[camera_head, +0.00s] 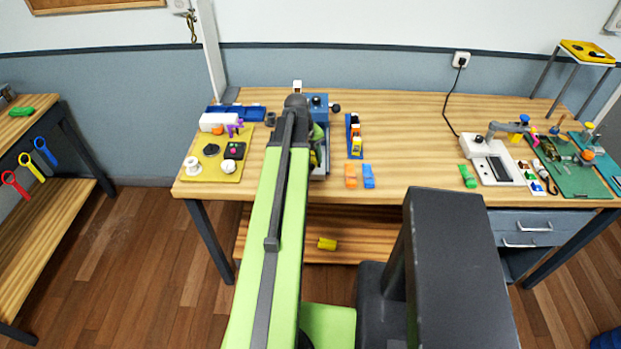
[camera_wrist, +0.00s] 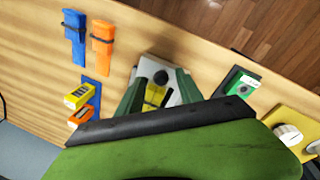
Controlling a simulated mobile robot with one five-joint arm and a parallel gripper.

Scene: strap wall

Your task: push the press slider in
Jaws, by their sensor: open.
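The press is probably the blue machine with dark knobs (camera_head: 317,101) at the back of the bench in the head view. Its grey base (camera_head: 320,174) shows beside my arm, which hides much of it. In the wrist view, a pale plate with a yellow and black piece (camera_wrist: 155,93) lies between the fingers of my gripper (camera_wrist: 157,82). The gripper is open and points down over that plate. I cannot tell whether the fingers touch it. I cannot pick out the slider with certainty, and the blue machine body is out of the wrist view.
A blue holder with yellow and orange blocks (camera_head: 354,137) stands right of the press. Orange (camera_head: 350,176) and blue (camera_head: 369,176) clips lie near the front edge. A yellow board with knobs (camera_head: 215,166) is on the left.

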